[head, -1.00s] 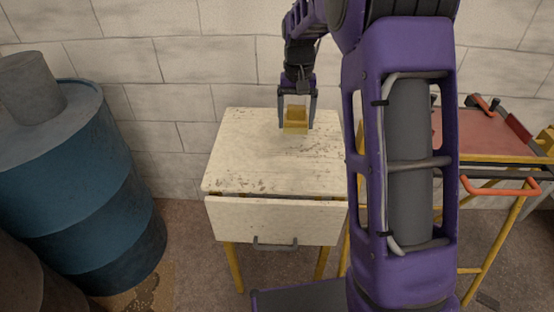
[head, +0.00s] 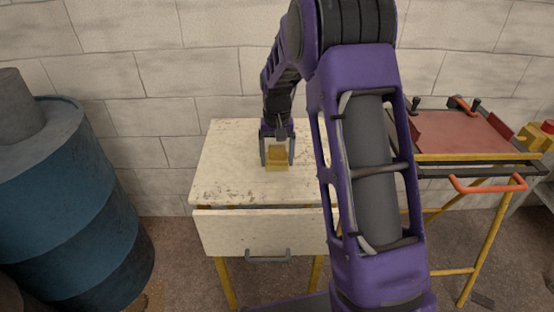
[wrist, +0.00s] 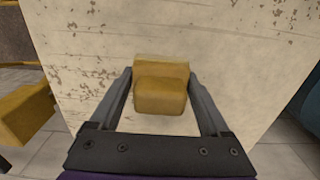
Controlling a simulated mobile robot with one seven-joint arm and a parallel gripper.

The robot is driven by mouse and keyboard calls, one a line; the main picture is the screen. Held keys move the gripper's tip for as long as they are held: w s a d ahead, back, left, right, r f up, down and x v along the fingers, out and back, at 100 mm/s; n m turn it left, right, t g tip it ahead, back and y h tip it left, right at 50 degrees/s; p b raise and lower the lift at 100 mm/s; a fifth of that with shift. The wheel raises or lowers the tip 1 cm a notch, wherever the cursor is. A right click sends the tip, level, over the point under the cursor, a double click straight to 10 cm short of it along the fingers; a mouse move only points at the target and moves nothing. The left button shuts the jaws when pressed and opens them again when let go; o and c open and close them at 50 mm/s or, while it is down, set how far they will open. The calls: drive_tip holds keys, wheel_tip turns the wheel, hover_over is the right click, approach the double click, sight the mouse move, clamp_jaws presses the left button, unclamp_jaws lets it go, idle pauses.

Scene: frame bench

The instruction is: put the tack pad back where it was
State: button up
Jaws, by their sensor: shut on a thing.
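The tack pad (head: 278,160) is a small yellow block, which also shows in the wrist view (wrist: 160,88). My gripper (head: 277,163) is shut on it, with one finger on each side. The pad is over the worn cream top of a small table (head: 225,180) with a drawer (head: 262,233). In the head view the pad appears low, at or just above the tabletop. I cannot tell whether it touches. The drawer front has a grey handle and seems shut or nearly shut.
A blue barrel (head: 75,200) stands at the left. A yellow-framed cart (head: 470,135) with a red top and orange handle stands at the right. Another yellow block (wrist: 25,112) shows at the left of the wrist view. The visible tabletop around the pad is clear.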

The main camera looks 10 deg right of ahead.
sight(277, 147)
drive_tip(key=shift+f, duration=0.2)
drive_tip(key=o, duration=1.2)
drive_tip(key=shift+c, duration=0.2)
wheel_tip(277, 147, up, 12)
drive_tip(key=shift+r+p, duration=0.2)
drive_tip(key=shift+p, duration=0.8)
